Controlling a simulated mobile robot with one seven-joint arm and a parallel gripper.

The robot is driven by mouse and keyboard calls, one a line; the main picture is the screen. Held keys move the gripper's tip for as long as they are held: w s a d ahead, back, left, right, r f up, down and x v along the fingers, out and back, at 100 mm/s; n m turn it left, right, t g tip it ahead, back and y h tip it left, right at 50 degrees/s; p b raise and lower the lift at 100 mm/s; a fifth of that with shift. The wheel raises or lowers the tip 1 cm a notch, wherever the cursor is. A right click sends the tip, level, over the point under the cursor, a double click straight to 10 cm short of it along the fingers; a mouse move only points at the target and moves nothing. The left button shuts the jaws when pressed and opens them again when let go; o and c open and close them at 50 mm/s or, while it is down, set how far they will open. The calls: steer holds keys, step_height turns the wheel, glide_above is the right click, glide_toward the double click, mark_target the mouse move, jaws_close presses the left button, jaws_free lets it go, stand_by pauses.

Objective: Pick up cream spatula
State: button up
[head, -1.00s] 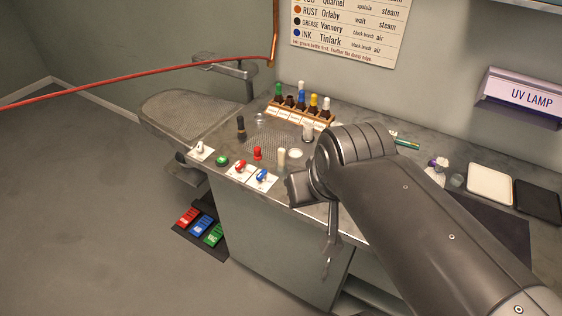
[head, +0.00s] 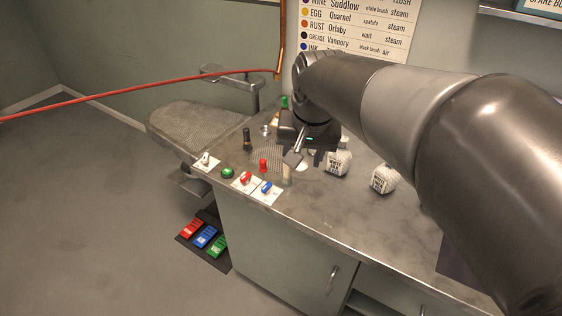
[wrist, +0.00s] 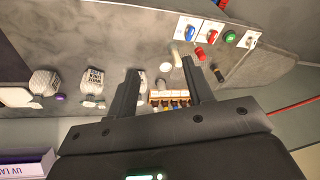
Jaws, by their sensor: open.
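The cream spatula (head: 287,174) appears to be the pale upright piece near the counter's front edge, right of the red piece. My gripper (head: 305,157) is open and empty, pointing down above the counter. In the wrist view the fingers (wrist: 160,66) are spread apart. I cannot tell how far they are above the spatula.
A red piece (head: 263,165), a green button (head: 228,173), and red (head: 245,179) and blue (head: 266,187) switches stand close by. A dark brush (head: 247,138) stands behind. White wrapped bundles (head: 339,162) sit to the right. The counter's front right is clear.

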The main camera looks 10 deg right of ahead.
steer(key=w+f+m+g, duration=0.2)
steer(key=w+f+m, duration=0.1)
steer(key=w, duration=0.7)
steer(key=m+g, duration=0.1)
steer(key=m, duration=0.1)
glide_above(287, 173)
step_height(287, 173, down, 6)
steer(key=shift+r, duration=0.2)
steer(key=shift+w+f, duration=0.15)
steer(key=shift+f, duration=0.1)
step_height(287, 173, down, 5)
steer(key=shift+f, duration=0.15)
steer(key=shift+w+d+f, duration=0.1)
steer(key=shift+w+f, duration=0.1)
steer(key=shift+f, duration=1.15)
steer(key=shift+w+f, duration=0.15)
steer(key=shift+f, duration=1.2)
steer(key=shift+c, duration=0.4)
jaws_close()
steer(key=shift+r, duration=0.15)
